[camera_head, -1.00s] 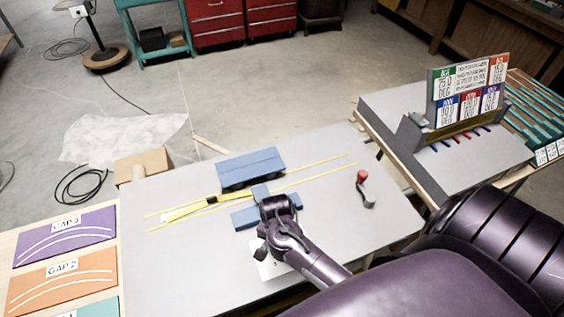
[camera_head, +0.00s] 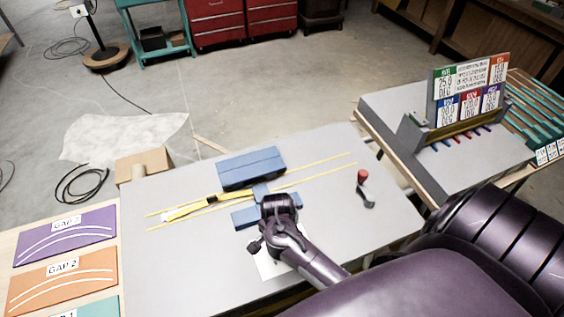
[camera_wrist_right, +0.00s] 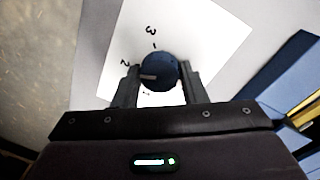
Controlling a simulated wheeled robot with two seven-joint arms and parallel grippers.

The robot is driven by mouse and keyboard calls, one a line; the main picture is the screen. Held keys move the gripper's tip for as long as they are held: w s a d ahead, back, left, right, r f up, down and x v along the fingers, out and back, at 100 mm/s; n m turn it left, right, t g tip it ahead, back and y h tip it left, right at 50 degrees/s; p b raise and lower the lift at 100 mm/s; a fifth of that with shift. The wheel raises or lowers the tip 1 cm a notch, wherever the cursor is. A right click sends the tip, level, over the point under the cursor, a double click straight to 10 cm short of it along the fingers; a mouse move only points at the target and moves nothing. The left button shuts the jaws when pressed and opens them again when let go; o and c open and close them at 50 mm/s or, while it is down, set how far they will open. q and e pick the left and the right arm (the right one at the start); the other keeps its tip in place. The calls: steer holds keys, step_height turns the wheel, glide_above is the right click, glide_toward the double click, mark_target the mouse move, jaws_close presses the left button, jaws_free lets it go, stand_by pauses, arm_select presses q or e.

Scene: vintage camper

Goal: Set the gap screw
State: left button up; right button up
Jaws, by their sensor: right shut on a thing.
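The gap screw's round blue knob (camera_wrist_right: 160,70) sits on a white card (camera_wrist_right: 205,45) in the right wrist view. Its light pointer mark points left, just below the "2" on the card; a "3" with a tick shows above the knob. My right gripper (camera_wrist_right: 160,84) is shut on the knob, one finger on each side. In the head view my right wrist hides the knob, and part of the white card (camera_head: 266,264) shows below it. The blue fixture (camera_head: 245,218) lies beside the wrist. My left gripper is not in view.
A blue block (camera_head: 250,167) and yellow rails (camera_head: 310,168) lie on the grey table (camera_head: 170,270). A red-topped lever (camera_head: 363,182) stands to the right. GAP 3 (camera_head: 65,237) and GAP 2 (camera_head: 62,285) boards lie left. A rack with coloured labels (camera_head: 468,90) stands at right.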

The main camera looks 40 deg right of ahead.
steer(key=o, duration=1)
steer(key=shift+c, duration=0.2)
steer(key=shift+w+d+r, duration=0.1)
steer(key=shift+r, duration=0.4)
steer(key=r, duration=0.7)
steer(key=shift+w+b, duration=0.2)
steer(key=shift+b, duration=0.2)
